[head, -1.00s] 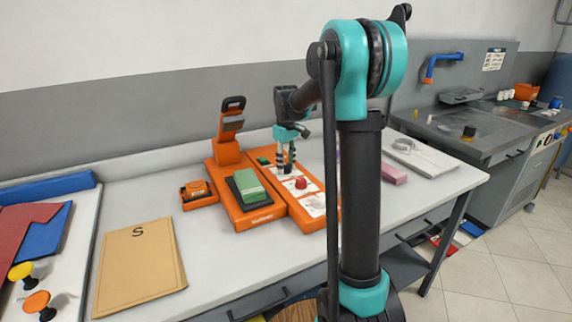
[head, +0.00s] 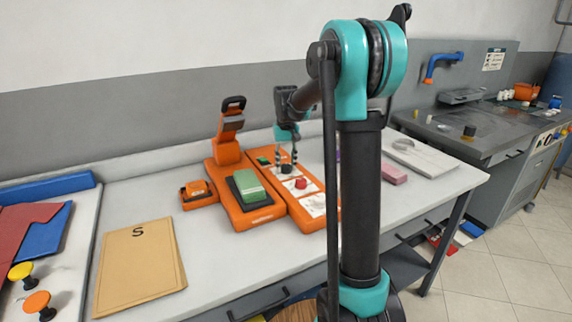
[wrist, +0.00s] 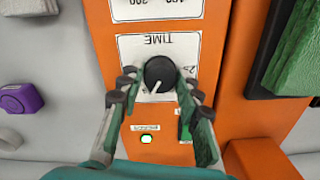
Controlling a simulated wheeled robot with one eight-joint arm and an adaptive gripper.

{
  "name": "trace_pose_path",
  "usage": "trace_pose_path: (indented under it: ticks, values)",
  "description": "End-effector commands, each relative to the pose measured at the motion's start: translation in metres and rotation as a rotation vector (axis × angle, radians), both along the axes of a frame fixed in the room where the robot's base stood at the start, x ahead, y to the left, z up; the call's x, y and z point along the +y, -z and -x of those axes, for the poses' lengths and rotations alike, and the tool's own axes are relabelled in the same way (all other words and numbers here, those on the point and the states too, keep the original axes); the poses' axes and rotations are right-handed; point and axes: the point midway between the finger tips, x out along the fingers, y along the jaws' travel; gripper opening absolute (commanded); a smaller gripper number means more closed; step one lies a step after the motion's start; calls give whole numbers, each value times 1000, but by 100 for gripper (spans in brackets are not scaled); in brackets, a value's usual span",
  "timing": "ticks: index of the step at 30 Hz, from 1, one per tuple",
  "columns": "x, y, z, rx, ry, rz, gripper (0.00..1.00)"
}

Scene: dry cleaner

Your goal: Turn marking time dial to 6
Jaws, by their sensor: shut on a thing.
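The marking time dial (wrist: 159,74) is a round black knob on the white plate labelled TIME, upside down in the wrist view. Its white pointer line slants toward the lower left there; most scale numbers are hidden by the fingers. My gripper (wrist: 158,84) has one finger on each side of the dial and is shut on it. In the head view my gripper (head: 286,163) reaches down onto the panel, just behind the red button (head: 300,183).
A green pad (head: 247,187) lies on the machine left of the panel. Another plate with numbers (wrist: 158,8) is at the top of the wrist view. A lit indicator (wrist: 146,140) and a green switch (wrist: 185,130) sit close to my fingers. A purple item (wrist: 20,98) lies beside the machine.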

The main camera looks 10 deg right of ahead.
Motion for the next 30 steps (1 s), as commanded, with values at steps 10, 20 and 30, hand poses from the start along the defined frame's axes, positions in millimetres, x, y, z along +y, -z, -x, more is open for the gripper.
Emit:
trace_pose_path:
  ticks: [10, 20, 30]
  values:
    - [0, 0, 0, -1, 2, 0, 5]
    - [0, 0, 0, -1, 2, 0, 55]
    - [0, -16, 0, 0, 2, 0, 55]
